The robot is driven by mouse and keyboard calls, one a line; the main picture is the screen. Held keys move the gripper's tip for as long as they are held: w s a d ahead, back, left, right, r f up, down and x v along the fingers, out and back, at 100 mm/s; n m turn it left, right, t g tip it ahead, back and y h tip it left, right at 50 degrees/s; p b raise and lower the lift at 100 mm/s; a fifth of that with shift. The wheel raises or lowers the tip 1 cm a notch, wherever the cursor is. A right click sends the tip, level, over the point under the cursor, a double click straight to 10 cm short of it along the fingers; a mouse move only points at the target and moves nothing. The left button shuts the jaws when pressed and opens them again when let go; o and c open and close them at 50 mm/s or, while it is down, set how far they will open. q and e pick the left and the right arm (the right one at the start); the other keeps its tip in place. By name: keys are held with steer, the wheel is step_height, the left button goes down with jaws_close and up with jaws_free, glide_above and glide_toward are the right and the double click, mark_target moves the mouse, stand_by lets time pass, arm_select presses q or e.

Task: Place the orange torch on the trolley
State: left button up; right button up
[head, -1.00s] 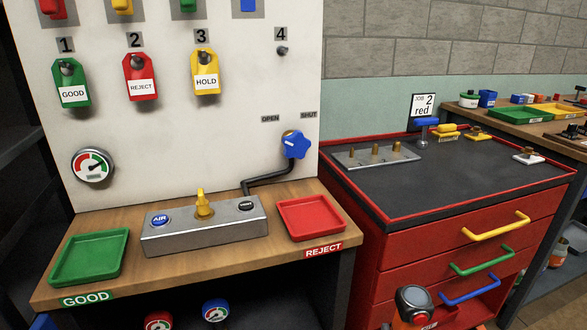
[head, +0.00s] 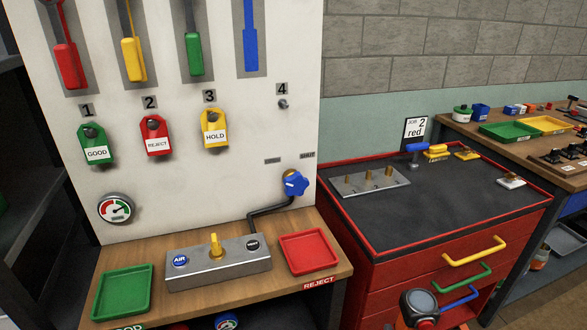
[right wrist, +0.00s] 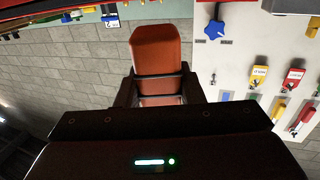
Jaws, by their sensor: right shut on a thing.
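The orange torch (right wrist: 157,50) is held between the dark fingers of my right gripper (right wrist: 158,88) in the right wrist view. In the head view the torch (head: 421,302) shows at the bottom edge, its round grey lens facing up. My right gripper (head: 418,324) is mostly cut off there. The torch appears in front of the drawers of the red trolley (head: 400,272); its height and distance from them are hard to judge. The trolley has a black top with a red rim. My left gripper is not in view.
On the trolley top stand a metal plate with brass pegs (head: 370,181), a blue-handled item (head: 416,148), yellow items (head: 437,152) and a white block (head: 511,180). The middle and front of the top are clear. A wooden bench (head: 215,292) with trays stands left.

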steer(key=shift+r, duration=0.3)
steer(key=w+a+r+n+g+y, duration=0.4)
steer(key=a+r+n+y, duration=0.5)
steer(key=a+y, duration=0.35)
steer(key=shift+w+a+f+n+g+y, duration=1.9)
steer(key=shift+w+a+g, duration=0.3)
steer(key=shift+g, duration=0.9)
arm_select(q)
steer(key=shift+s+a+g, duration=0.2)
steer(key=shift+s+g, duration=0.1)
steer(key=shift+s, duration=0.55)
arm_select(e)
steer(key=s+d+f+m+t+h, duration=0.1)
steer(key=s+d+m+t+h, duration=0.1)
steer(key=d+m+t+h, duration=0.1)
steer(key=s+d+f+m+t+h, duration=0.2)
steer(key=d+m+h, duration=0.3)
steer(key=d+h, duration=0.3)
steer(key=s+d+f+m+t+h, duration=0.2)
steer(key=s+d+m+t+h, duration=0.2)
steer(key=d+t+h, duration=0.1)
steer(key=shift+s+d+f+m, duration=0.1)
steer(key=shift+s+d+m, duration=0.15)
steer(key=shift+d+m, duration=0.2)
